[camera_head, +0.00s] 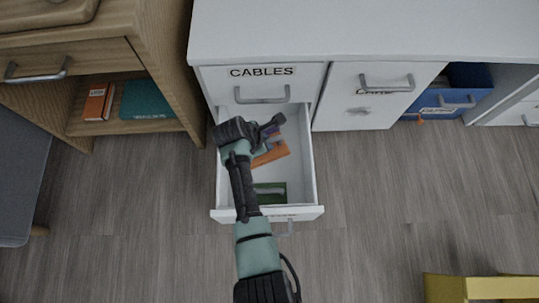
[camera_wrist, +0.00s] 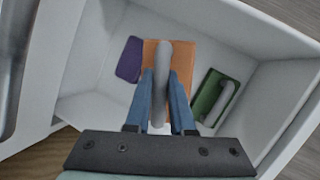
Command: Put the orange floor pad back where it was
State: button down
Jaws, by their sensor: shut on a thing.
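The orange floor pad (camera_wrist: 184,56) is a flat orange block with a grey bar handle (camera_wrist: 161,56). It is inside the open white drawer (camera_head: 309,165), and it also shows in the head view (camera_head: 274,154), partly hidden by my arm. My gripper (camera_wrist: 161,82) reaches down into the drawer, with its two blue fingers on either side of the grey handle and shut on it. I cannot tell whether the pad rests on the drawer floor.
A green pad with a grey handle (camera_wrist: 211,94) lies to the right, and a purple item (camera_wrist: 130,59) to the left. Drawer walls surround them closely. A closed drawer labelled CABLES (camera_head: 262,84) is above. A wooden cabinet (camera_head: 163,60) stands left; a yellow object (camera_head: 445,288) is lower right.

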aim_at(266, 156)
jog(key=shift+a+f+b, duration=0.15)
jog(key=shift+f+b, duration=0.3)
jog(key=shift+f, duration=0.4)
notch_tip(266, 156, down, 9)
jog(key=b, duration=0.7)
jog(key=shift+f, duration=0.15)
jog(key=c, duration=0.8)
grip_release()
jog(key=shift+o, duration=0.2)
jog(key=p+v, duration=0.8)
jog(key=v, duration=0.3)
jog(key=shift+s+a+r+p, duration=0.1)
jog(key=shift+s+r+p, duration=0.15)
jog(key=shift+r+p, duration=0.35)
